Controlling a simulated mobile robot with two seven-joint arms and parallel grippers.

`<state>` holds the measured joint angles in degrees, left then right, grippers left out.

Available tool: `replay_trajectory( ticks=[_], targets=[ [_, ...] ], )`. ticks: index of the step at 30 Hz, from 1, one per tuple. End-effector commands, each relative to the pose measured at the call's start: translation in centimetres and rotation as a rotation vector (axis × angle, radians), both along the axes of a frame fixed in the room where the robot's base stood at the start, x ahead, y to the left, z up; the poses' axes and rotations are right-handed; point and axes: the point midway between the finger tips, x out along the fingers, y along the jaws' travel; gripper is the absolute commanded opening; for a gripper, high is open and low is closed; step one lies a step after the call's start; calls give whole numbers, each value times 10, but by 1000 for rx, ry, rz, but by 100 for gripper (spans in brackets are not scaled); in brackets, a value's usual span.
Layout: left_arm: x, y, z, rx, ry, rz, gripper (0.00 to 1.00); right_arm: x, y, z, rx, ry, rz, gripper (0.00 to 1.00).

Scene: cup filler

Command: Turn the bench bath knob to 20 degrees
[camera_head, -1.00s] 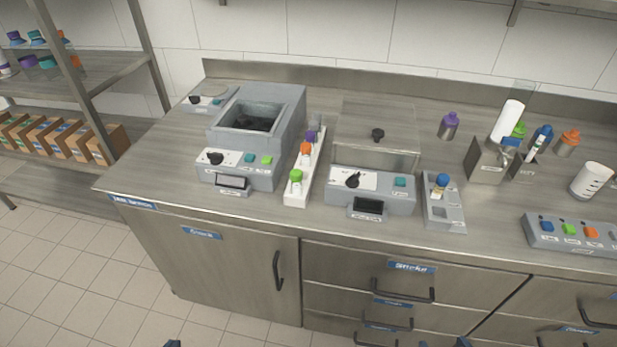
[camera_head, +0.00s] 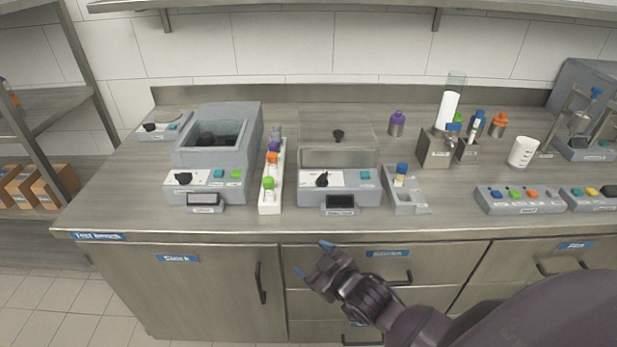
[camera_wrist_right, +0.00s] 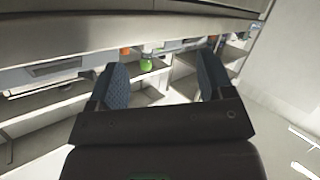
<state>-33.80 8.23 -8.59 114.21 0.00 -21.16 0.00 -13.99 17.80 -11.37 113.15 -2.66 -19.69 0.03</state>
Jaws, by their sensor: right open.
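A grey bath-like unit (camera_head: 217,150) with an open basin stands on the left of the bench, its black knob (camera_head: 184,178) on a white dial plate at the front left. A second unit (camera_head: 340,165) with a clear cover has another black knob (camera_head: 322,179) on its front panel. The labels are too small to read, so I cannot tell which is the bench bath. My right gripper (camera_head: 312,258) is open and empty, in front of the bench edge and below the second unit, touching nothing. It also shows in the right wrist view (camera_wrist_right: 163,77). My left gripper is not in view.
A white rack (camera_head: 264,205) with coloured-cap bottles stands between the two units. A small grey holder (camera_head: 405,203) with a blue-capped vial is right of the second unit. A button panel (camera_head: 520,200) lies further right. Drawer handles (camera_head: 398,278) stick out below the bench top.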

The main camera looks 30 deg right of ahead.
Motion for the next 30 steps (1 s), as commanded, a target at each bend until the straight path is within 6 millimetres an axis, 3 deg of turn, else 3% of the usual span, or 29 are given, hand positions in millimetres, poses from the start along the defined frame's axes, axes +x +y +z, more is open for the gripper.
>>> replay_trajectory(
  ticks=[1,6,15,24,30],
  targets=[
    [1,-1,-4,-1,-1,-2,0,22,4,13,-40,-54,38,74],
    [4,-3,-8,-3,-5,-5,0,76,15,63,-178,-226,145,74],
    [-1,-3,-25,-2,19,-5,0,142,40,153,-450,-555,327,74],
    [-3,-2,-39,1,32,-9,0,177,75,245,-839,-962,588,74],
    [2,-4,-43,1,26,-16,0,182,92,281,-1179,-1208,854,74]
  ],
)
